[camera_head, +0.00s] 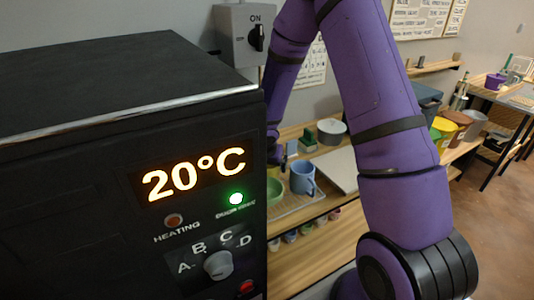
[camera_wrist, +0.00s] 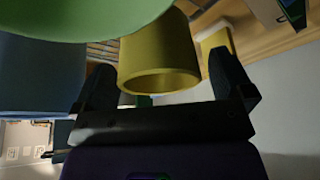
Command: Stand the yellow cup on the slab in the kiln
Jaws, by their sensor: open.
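The yellow cup (camera_wrist: 160,50) shows in the wrist view, its round rim facing the camera. My gripper (camera_wrist: 160,68) is open, with one dark finger on each side of the cup. I cannot tell whether either finger touches it. In the head view my gripper and this cup are hidden behind the kiln. The black kiln (camera_head: 90,100) fills the left of the head view, its display reading 20°C and a green light lit. The slab and the kiln's inside are not visible.
A blue mug (camera_head: 302,177) and a green bowl (camera_head: 275,190) stand on the wooden shelf (camera_head: 300,222) beside the kiln. In the wrist view a green bowl (camera_wrist: 80,15) and a blue vessel (camera_wrist: 38,75) are close on the left. Buckets (camera_head: 443,128) stand farther right.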

